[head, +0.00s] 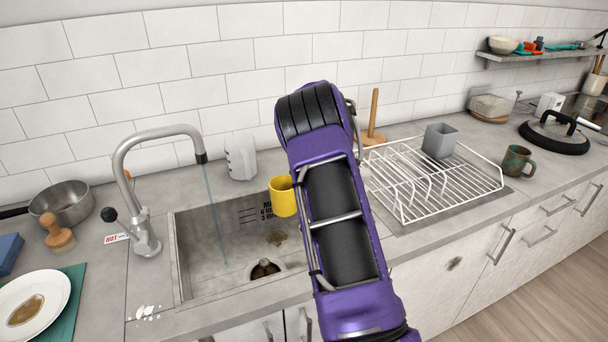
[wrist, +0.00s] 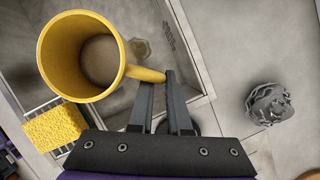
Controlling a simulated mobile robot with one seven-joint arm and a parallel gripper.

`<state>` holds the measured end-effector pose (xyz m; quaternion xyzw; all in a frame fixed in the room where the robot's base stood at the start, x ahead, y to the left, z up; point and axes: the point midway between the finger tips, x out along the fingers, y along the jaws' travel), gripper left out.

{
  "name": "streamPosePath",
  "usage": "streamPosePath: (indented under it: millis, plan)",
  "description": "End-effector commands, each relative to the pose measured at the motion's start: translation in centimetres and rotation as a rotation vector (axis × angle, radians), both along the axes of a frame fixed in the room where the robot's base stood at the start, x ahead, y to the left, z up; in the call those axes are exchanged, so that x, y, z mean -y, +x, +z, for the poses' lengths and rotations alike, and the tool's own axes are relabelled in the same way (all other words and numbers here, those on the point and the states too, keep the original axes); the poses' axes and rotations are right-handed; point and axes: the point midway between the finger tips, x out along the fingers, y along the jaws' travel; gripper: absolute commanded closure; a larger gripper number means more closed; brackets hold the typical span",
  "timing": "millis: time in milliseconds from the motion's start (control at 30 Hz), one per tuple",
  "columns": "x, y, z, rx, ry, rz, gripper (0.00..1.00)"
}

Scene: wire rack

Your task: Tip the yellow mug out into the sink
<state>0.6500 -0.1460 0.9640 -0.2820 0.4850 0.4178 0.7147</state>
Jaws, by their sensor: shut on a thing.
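The yellow mug (head: 283,196) hangs over the right part of the sink (head: 188,272). It also shows in the wrist view (wrist: 62,62), where I look into its open mouth and see a grey-brown bottom or contents; I cannot tell which. My gripper (wrist: 158,80) is shut on the mug's handle, with the cup body to the left of the fingers. In the head view my arm hides the gripper. The mug looks roughly upright there. The sink basin has brown stains and a dark drain (head: 265,268).
A tap (head: 150,135) with a thin stream stands at the sink's left. A white container (head: 240,158) is behind the sink, and a wire rack (head: 430,185) to the right. The wrist view shows a yellow sponge (wrist: 55,128) and a metal scrubber (wrist: 268,104).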

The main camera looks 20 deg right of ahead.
Motion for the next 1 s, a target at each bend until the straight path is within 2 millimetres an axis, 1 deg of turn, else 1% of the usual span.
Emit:
streamPosePath:
  millis: [33, 100, 200, 300, 467, 833, 900, 1000]
  plan:
    - [0.9, 0.5, -0.2, 0.004, 0.002, -0.070, 1.00]
    - [2.0, 1.1, -0.4, 0.008, 0.009, -0.155, 1.00]
    - [3.0, 1.7, -0.6, 0.014, 0.016, -0.235, 1.00]
    - [3.3, 1.9, -0.7, 0.019, 0.017, -0.270, 1.00]
    - [3.1, 1.8, -1.5, 0.041, -0.005, -0.275, 1.00]
    - [2.1, 1.0, -4.7, 0.137, -0.118, -0.270, 1.00]
    - [1.6, 0.9, -3.8, 0.170, -0.153, -0.266, 1.00]
    - [1.0, 0.5, -3.1, 0.212, -0.200, -0.265, 1.00]
